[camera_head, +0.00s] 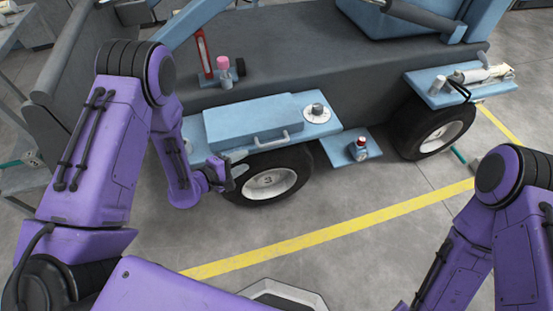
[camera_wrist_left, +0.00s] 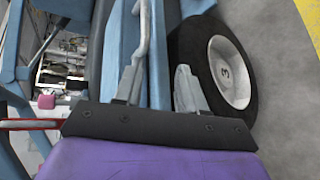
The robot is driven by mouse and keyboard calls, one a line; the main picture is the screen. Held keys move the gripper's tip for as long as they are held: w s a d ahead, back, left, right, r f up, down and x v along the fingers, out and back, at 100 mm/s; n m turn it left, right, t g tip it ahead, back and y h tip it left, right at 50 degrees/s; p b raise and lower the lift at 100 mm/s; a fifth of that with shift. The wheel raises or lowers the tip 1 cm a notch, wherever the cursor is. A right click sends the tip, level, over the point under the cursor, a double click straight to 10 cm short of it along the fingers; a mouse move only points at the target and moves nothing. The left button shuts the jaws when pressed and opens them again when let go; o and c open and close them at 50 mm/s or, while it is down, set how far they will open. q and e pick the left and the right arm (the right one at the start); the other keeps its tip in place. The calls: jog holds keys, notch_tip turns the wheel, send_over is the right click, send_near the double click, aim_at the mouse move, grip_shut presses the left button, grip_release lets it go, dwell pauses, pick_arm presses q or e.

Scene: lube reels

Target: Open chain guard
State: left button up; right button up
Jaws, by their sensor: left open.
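The chain guard, as I take it, is a light blue box-shaped cover (camera_head: 252,119) above the near wheel, lying shut on the blue fender. A grey bar handle (camera_head: 272,140) is on its front side; the handle also shows in the left wrist view (camera_wrist_left: 144,32). My left gripper (camera_head: 238,173) is just below and left of the handle, in front of the wheel. In the left wrist view its two grey fingers (camera_wrist_left: 158,88) are apart, with the handle's end close to one finger. I cannot tell whether they touch. My right arm shows at the lower right, but its gripper is out of view.
The near wheel (camera_head: 269,182) is right beside the left gripper. A blue step plate (camera_head: 339,151) carries a small red-and-white bottle (camera_head: 360,147). A round fitting (camera_head: 317,113) sits right of the cover. Open floor with a yellow line (camera_head: 342,227) lies in front.

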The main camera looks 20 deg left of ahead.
aim_at(269, 145)
pick_arm(q)
jog(key=w+d+h, duration=0.1)
jog(key=w+d, duration=0.1)
jog(key=w, duration=0.1)
jog(key=w+d+h+b, duration=0.1)
jog(key=w+d, duration=0.2)
jog(key=w, duration=0.1)
jog(key=w+d+f+n+h+b, duration=0.1)
jog(key=w+d, duration=0.1)
jog(key=w, duration=0.1)
jog(key=shift+w+d, duration=0.15)
jog(key=shift+w, duration=0.05)
jog(key=shift+r, duration=0.1)
grip_shut()
pick_arm(e)
notch_tip(269, 145, down, 4)
jog(key=shift+r, duration=0.1)
